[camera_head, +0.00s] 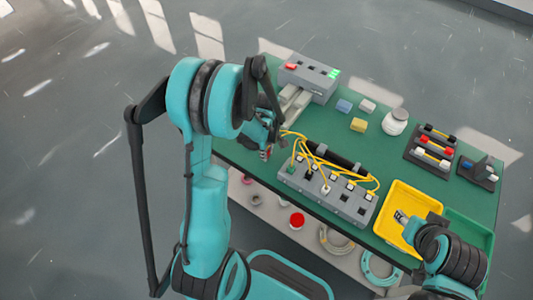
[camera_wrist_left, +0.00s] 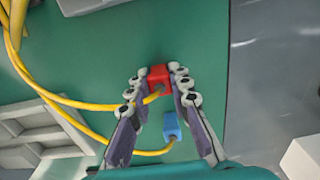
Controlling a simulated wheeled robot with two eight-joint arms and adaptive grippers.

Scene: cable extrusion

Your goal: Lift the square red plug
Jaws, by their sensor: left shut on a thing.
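The square red plug (camera_wrist_left: 159,76) is between the fingertips of my left gripper (camera_wrist_left: 158,86) in the left wrist view, touched from both sides. A yellow cable runs from it to the left. In the head view my left gripper (camera_head: 268,148) is at the left edge of the green table, with a little red showing there. How high the plug is held cannot be told. A blue plug (camera_wrist_left: 172,126) on another yellow cable shows between the fingers in the wrist view, apart from the red one. My right gripper (camera_head: 402,217) is over the yellow tray; its fingers are too small to judge.
A grey socket block (camera_head: 325,190) with several yellow cables stands right of my left gripper. A grey device (camera_head: 308,78) with red and green parts stands at the back. Small blocks, a white jar (camera_head: 395,121), dark racks and a yellow tray (camera_head: 388,237) fill the right side.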

